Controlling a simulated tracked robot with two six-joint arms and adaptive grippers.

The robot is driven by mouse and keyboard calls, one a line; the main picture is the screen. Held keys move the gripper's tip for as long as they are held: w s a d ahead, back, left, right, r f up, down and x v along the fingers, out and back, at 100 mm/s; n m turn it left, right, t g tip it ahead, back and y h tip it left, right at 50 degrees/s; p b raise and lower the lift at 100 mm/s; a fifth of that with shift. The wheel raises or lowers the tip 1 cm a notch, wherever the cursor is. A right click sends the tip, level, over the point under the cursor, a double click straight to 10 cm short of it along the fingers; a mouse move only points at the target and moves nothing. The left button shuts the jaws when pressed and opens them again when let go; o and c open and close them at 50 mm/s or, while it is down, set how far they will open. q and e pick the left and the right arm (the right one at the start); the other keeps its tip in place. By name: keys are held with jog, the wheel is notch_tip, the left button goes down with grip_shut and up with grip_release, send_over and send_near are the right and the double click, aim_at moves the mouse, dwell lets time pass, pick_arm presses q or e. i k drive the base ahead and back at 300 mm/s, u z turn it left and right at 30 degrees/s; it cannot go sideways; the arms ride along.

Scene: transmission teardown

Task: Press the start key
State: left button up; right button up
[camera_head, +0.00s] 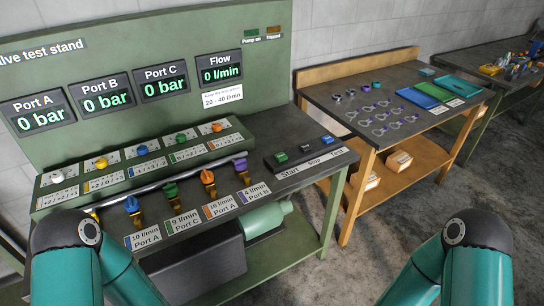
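The start key (281,158) is a green key at the left end of a dark key box (309,165) on the right part of the green valve test stand (265,190). It sits above the label "Start". My two teal arms come in at the bottom left and bottom right corners. Both grippers are out of the picture, so their place relative to the key does not show.
Coloured knobs (170,190) and hose fittings line the stand's front, left of the key box. Displays read 0 bar and 0 l/min (222,74). A wooden bench (340,120) with small parts and coloured trays stands right. Grey floor (400,215) is clear between bench and right arm.

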aim_at(281, 156)
jog(key=k, duration=0.65)
jog(key=z, duration=0.2)
jog(key=i, duration=0.65)
jog(key=z, duration=0.6)
jog(key=i, duration=0.75)
jog(key=u, duration=0.1)
